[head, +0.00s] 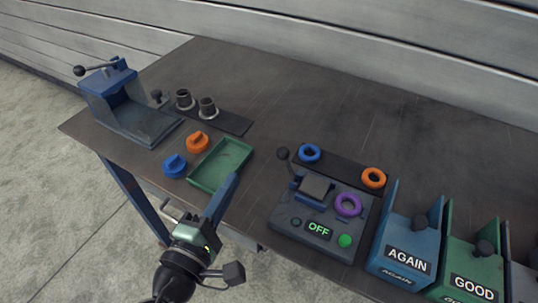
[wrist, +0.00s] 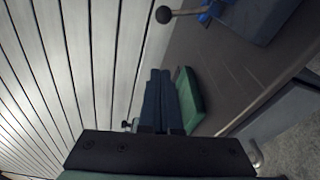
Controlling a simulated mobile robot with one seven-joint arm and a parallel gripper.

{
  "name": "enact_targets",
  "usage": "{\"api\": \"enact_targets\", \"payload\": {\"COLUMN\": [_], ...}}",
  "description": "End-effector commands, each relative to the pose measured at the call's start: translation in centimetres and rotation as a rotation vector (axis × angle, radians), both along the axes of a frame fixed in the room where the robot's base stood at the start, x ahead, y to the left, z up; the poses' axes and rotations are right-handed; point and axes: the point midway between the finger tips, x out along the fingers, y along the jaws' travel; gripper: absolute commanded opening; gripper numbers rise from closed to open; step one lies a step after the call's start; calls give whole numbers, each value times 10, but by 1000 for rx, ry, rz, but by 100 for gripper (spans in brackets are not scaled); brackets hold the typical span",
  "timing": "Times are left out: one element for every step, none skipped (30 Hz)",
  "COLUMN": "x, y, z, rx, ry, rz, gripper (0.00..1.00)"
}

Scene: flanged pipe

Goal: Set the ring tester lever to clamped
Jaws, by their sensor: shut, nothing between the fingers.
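The ring tester (head: 325,235) is a grey box at the front middle of the table in the head view, with a lit OFF display and a green button. Its lever (head: 284,154) has a black ball knob and stands up, tilted to the left, beside a grey block. A purple ring (head: 348,205) sits on the right part of the tester. My gripper (head: 234,178) is left of the tester, apart from the lever, by the green tray's right edge. In the wrist view its fingers (wrist: 160,73) are together and empty. The tester does not show in the wrist view.
The green tray (head: 206,185) lies left of the tester, near blue and orange knobs. A blue clamp fixture (head: 127,100) stands far left. A blue ring (head: 309,153) and an orange ring (head: 373,178) lie behind the tester. AGAIN (head: 378,258) and GOOD (head: 460,262) bins stand right.

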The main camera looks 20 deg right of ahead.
Motion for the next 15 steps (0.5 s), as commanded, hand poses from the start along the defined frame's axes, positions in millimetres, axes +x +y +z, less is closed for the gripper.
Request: {"api": "enact_targets", "payload": {"x": [-1, -1, -1, -1, -1, -1, -1, -1, 0, 0, 1, 2, 4, 6, 10], "y": [0, 0, 0, 0, 0, 0, 0, 0, 0, -1, -1, -3, -5, -7, -10], "z": [-1, -1, -1, 0, 0, 0, 0, 0, 0, 0, 0, 0, 0, 0, 0], "rx": [-7, -8, -8, -8, -7, -6, -6, -5, -5, -5, -5, -5, -5, -4, -4], "ry": [5, 4, 4, 4, 3, 2, 2, 2, 2, 2, 1, 1, 1, 0, 0], "rz": [-2, -2, -2, -2, -2, -1, -1, -1, -1, -1, -1, -2, -3, -3, -3], "gripper": [0, 0, 0, 0, 0, 0, 0, 0, 0, 0, 0, 0, 0, 0, 0]}}
